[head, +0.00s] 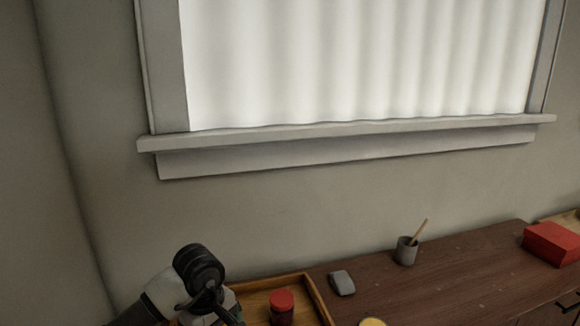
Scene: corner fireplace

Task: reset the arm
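Part of my arm (185,292) shows at the bottom left, with pale links and a round black joint. It stands in front of the left end of a wooden tray and hides part of it. I see no fingertips on it, and the lower part of the arm is cut off by the bottom edge. My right arm does not show in the head view.
A dark wooden cabinet top (447,268) runs along the wall under a curtained window (360,60). The wooden tray (318,300) holds a red-lidded jar (281,305). A grey block (342,283), a grey cup with a stick (406,251) and a red box (551,244) stand rightward.

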